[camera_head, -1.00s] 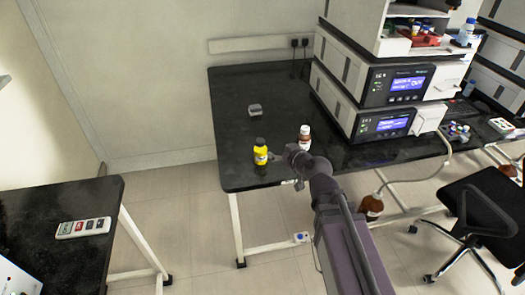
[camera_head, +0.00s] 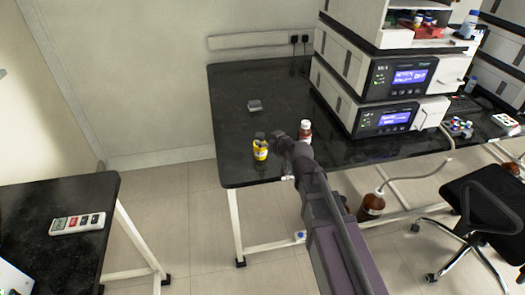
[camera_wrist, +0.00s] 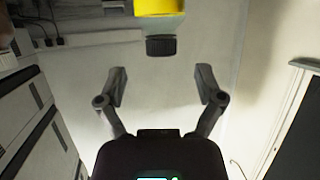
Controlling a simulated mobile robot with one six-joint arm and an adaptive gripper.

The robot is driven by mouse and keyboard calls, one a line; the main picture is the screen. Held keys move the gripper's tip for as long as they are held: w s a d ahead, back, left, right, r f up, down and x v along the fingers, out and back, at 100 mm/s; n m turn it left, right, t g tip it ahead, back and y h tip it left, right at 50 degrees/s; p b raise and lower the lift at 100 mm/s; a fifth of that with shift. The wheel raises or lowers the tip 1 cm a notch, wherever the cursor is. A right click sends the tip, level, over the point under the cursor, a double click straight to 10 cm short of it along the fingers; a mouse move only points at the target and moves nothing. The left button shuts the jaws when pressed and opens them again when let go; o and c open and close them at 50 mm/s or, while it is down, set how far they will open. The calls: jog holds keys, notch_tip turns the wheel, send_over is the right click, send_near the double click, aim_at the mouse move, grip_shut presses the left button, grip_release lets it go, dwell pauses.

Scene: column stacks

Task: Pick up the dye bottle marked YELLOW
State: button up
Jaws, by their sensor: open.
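The yellow dye bottle (camera_head: 260,152) with a black cap stands upright near the front edge of the black bench (camera_head: 232,120). Its label cannot be read. In the wrist view the yellow bottle (camera_wrist: 160,7) shows at the top centre, cap pointing down the picture, and part of its body is cut off. My gripper (camera_wrist: 160,85) is open and empty, its fingers apart with the cap just beyond their tips. In the head view my gripper (camera_head: 272,141) is at the bottle's right side, close to it; contact cannot be told.
A brown bottle with a white cap (camera_head: 305,131) stands just right of my gripper. A small grey item (camera_head: 255,106) lies farther back. Stacked instruments (camera_head: 385,100) fill the bench's right side. A second black table (camera_head: 85,250) is at lower left. The bench's back left is clear.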

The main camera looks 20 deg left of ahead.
aim_at(263, 137)
jog(key=shift+w+a, duration=0.1)
jog(key=shift+a, duration=0.05)
jog(key=shift+b+x, duration=1)
jog(key=shift+x, duration=1.65)
grip_shut()
